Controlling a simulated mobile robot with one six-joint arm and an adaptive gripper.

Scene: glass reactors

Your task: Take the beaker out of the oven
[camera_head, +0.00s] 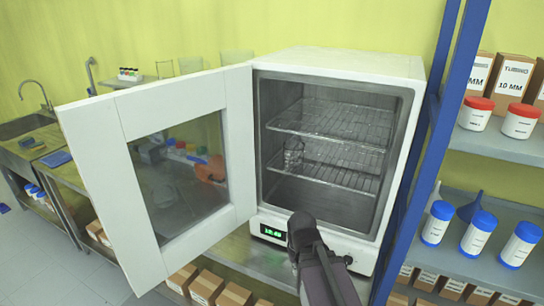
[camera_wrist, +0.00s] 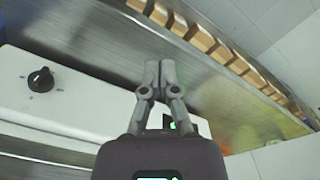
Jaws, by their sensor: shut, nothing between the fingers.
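The white oven (camera_head: 335,62) stands on a metal bench with its door (camera_head: 100,170) swung wide open to the left. A small clear glass beaker (camera_head: 293,155) stands inside at the left, on the lower wire rack (camera_head: 345,178). My gripper (camera_head: 301,228) is in front of the oven's lower front panel, below the chamber opening and outside it. In the wrist view my gripper (camera_wrist: 160,66) has its fingers together and empty, over the metal bench (camera_wrist: 90,75). The oven panel with a black knob (camera_wrist: 41,79) and green display (camera_wrist: 171,123) shows there too. The beaker is not in the wrist view.
A blue shelf post (camera_head: 440,120) stands close to the oven's right side. Shelves beyond it hold red-capped jars (camera_head: 476,113), blue-capped jars (camera_head: 478,234) and boxes. Cardboard boxes (camera_head: 206,288) sit below the bench. The chamber opening is clear.

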